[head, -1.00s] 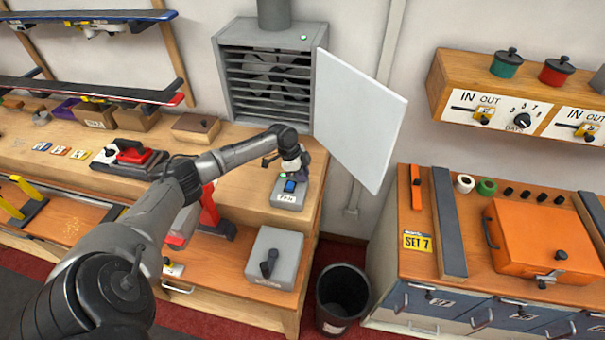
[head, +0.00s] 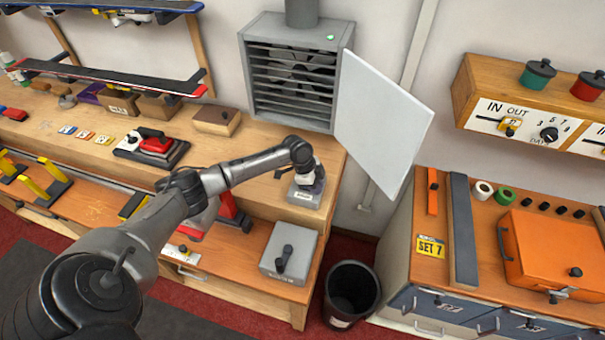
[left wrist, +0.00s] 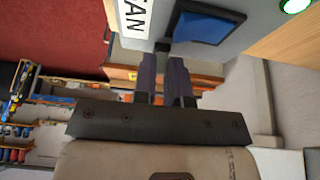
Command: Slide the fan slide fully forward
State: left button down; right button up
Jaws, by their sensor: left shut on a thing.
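The fan slide's grey box (head: 306,198) stands at the right end of the wooden bench, below the fan. In the left wrist view its grey face (left wrist: 252,18) carries a white label reading "AN", cut off by the frame edge, a dark-framed blue patch (left wrist: 207,28) and a lit green lamp (left wrist: 294,5). My left gripper (head: 302,180) is down at the box and hides much of its top. In the left wrist view its two dark fingers (left wrist: 165,62) are shut on the slide's small dark handle, which they mostly hide. My right gripper is out of view.
The louvred fan housing (head: 293,75) with a green lamp is behind, and its white door panel (head: 382,125) hangs open to the right. A grey box with a black lever (head: 287,255) sits on the lower shelf. A black bin (head: 350,290) stands on the floor.

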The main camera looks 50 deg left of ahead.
pick_arm(q)
jog(key=shift+d+r, duration=0.15)
jog(key=c, duration=1.6)
grip_release()
jog(key=shift+s, duration=0.1)
jog(key=shift+o, duration=1)
jog(key=shift+s, duration=0.15)
jog(key=shift+o, duration=1.2)
jog(key=b+v, duration=0.2)
jog(key=v, duration=1.1)
jog(key=shift+r, duration=0.3)
